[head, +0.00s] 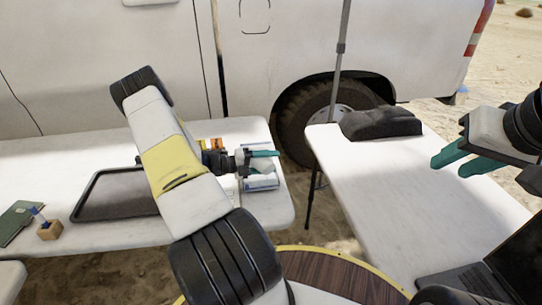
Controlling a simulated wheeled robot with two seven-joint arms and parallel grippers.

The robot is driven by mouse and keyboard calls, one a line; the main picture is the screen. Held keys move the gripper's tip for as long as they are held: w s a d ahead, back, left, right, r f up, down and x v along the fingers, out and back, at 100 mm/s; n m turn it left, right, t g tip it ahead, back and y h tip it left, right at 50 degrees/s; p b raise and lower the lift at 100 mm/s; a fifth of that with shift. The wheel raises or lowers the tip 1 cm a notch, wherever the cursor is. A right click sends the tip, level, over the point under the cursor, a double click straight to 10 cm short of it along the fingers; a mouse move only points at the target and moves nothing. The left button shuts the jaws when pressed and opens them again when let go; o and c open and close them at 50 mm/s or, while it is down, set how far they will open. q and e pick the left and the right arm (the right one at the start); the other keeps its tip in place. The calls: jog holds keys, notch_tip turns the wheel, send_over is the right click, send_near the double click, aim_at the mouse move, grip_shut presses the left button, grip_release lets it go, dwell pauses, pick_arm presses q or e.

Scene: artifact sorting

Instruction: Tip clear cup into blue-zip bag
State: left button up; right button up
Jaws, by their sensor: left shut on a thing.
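My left gripper (266,155) is over the right end of the left white table, its teal fingers shut on a small pale, see-through thing that looks like the clear cup (262,166). The fingers partly hide it, and I cannot tell its tilt or contents. Just below it a clear bag with blue on it (262,182) lies near the table's right edge. I cannot tell whether cup and bag touch. My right gripper (458,162) is above the right white table, its teal fingers apart and empty.
A dark tray (116,196) lies on the left table (60,155), partly behind my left arm. A green book (18,220) and a small wooden holder (48,230) are at left. A dark bundle (380,122) and laptop (510,265) are on the right table (385,190). A gap separates the tables.

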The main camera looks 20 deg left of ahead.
pick_arm(q)
jog(key=shift+w+a+f+n+h, duration=0.1)
jog(key=shift+a+f+n+h, duration=0.1)
jog(key=shift+f+n+h, duration=0.3)
dwell(0.4)
jog(key=shift+w+a+r+n, duration=0.1)
jog(key=shift+a+r+n, duration=0.1)
jog(key=shift+r+n, duration=0.3)
dwell(0.4)
jog(key=shift+r+p, duration=0.5)
jog(key=shift+p, duration=0.65)
jog(key=shift+r, duration=0.8)
jog(key=shift+f, duration=1.4)
jog(key=b, duration=0.3)
